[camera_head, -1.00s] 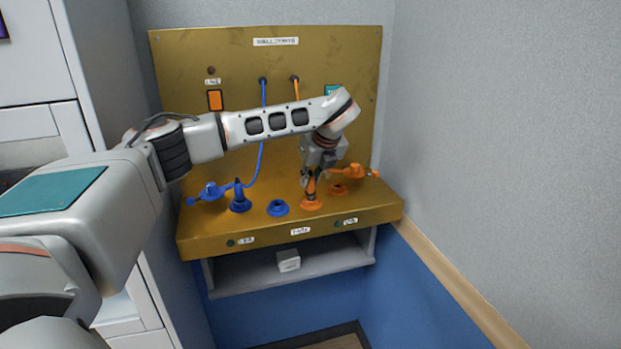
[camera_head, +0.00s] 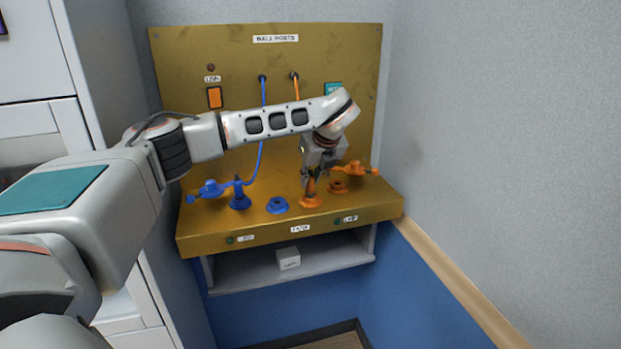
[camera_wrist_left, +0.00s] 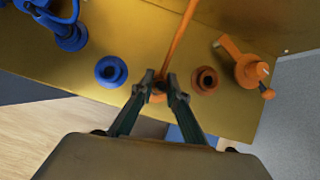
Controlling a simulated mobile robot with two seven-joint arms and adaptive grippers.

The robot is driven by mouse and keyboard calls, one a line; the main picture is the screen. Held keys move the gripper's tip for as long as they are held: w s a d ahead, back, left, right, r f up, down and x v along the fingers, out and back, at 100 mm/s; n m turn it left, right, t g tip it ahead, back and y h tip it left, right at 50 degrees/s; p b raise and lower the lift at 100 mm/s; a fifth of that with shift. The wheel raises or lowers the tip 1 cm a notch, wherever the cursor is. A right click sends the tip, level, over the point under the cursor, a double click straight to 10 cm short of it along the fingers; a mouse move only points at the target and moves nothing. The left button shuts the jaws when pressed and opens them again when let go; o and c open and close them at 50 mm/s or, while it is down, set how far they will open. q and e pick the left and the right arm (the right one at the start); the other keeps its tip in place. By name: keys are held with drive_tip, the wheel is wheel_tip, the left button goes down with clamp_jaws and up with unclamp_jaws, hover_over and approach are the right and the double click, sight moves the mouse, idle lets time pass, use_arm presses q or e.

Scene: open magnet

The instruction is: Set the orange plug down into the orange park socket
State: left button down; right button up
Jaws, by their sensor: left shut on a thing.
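My left gripper (camera_head: 311,186) is shut on the orange plug (camera_head: 311,193) and points down at the shelf of the brass panel. The plug is upright at the orange park socket (camera_head: 311,204), just above the PARK label. Its lower end meets the socket, but I cannot tell how deep it sits. In the left wrist view, the gripper (camera_wrist_left: 158,84) covers most of the plug and of this socket (camera_wrist_left: 155,98). The orange cord (camera_wrist_left: 179,40) runs up from between the fingers. My right gripper is not in view.
An empty orange socket (camera_head: 338,187) and an orange lever part (camera_head: 352,170) are close on the right. An empty blue socket (camera_head: 278,206) is close on the left, then a blue plug (camera_head: 239,192) and a blue lever part (camera_head: 210,189). The panel wall (camera_head: 200,130) stands behind.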

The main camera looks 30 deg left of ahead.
use_arm(q)
drive_tip(key=shift+f, duration=0.3)
idle(0.5)
drive_tip(key=c, duration=1.9)
unclamp_jaws()
